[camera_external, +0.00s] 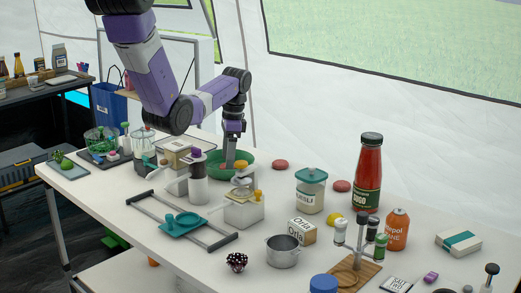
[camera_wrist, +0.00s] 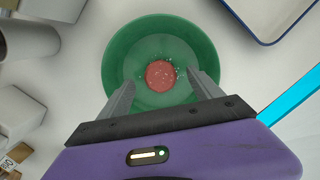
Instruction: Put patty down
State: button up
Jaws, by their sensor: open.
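A round reddish patty (camera_wrist: 160,76) lies on the bottom of a green bowl (camera_wrist: 122,52) in the wrist view. The green bowl (camera_external: 247,155) stands on the white table in the external view, with the patty in it hardly visible. My gripper (camera_wrist: 160,85) is open above the bowl, with one finger on each side of the patty and apart from it. In the external view my gripper (camera_external: 231,160) points down at the bowl. Two other reddish round patties lie on the table, one (camera_external: 280,164) right of the bowl and one (camera_external: 341,186) beside the ketchup bottle.
A white dispenser (camera_external: 197,182) and a small press-like device (camera_external: 243,205) stand in front of the bowl. A teal-lidded jar (camera_external: 311,190) and a ketchup bottle (camera_external: 368,175) stand to the right. A blue-rimmed tray (camera_wrist: 262,42) is near the bowl. The table's back edge right of the bowl is fairly clear.

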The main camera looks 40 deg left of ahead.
notch_tip(320, 180, up, 3)
jog(key=p, duration=0.3)
jog(key=shift+r, duration=2)
